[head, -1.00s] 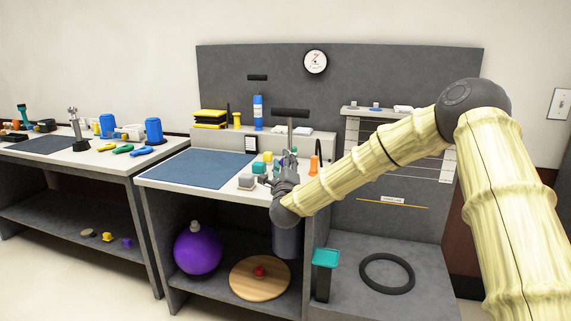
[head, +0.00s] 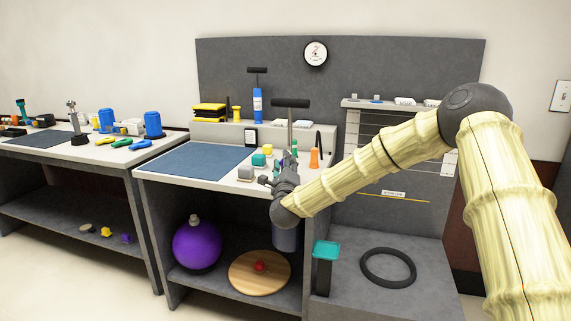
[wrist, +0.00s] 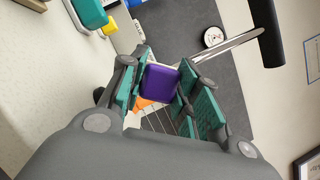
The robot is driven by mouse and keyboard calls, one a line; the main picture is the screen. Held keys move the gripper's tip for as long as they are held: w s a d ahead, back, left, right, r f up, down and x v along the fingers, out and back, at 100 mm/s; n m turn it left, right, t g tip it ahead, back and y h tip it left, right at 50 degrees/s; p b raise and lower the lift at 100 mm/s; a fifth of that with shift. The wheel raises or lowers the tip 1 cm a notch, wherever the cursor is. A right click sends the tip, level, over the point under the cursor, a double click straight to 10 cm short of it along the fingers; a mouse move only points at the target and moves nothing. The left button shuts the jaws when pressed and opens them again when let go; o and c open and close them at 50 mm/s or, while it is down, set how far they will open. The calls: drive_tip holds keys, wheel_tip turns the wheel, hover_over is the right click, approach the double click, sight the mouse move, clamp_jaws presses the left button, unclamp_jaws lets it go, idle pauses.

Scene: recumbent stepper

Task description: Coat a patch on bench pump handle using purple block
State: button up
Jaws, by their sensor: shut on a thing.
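My gripper (head: 290,163) is shut on the purple block (wrist: 162,82), which sits between its teal finger pads in the wrist view. In the head view I cannot make out the block among the fingers. The bench pump handle (head: 290,103) is a black T-bar on a thin metal rod, standing above and behind my gripper at the right end of the middle bench. In the wrist view the black handle (wrist: 271,36) and its silver rod are at upper right, apart from the block.
A teal block (head: 258,160), a yellow block (head: 267,149), a grey block (head: 246,174) and an orange cone-like thing (head: 314,158) stand close to my gripper. The blue mat (head: 195,165) to the left is bare. A panel with a gauge (head: 316,53) rises behind.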

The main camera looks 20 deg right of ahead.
drive_tip(key=shift+f+b, duration=0.4)
drive_tip(key=shift+f, duration=0.35)
drive_tip(key=shift+f+b, duration=0.7)
drive_tip(key=shift+f, duration=0.05)
drive_tip(key=shift+s+r+p, duration=0.1)
drive_tip(key=shift+r+p, duration=0.3)
drive_tip(key=shift+r, duration=1.2)
drive_tip(key=shift+r, duration=0.1)
drive_tip(key=shift+r+p, duration=0.3)
drive_tip(key=shift+r, duration=1.05)
drive_tip(key=shift+r, duration=0.8)
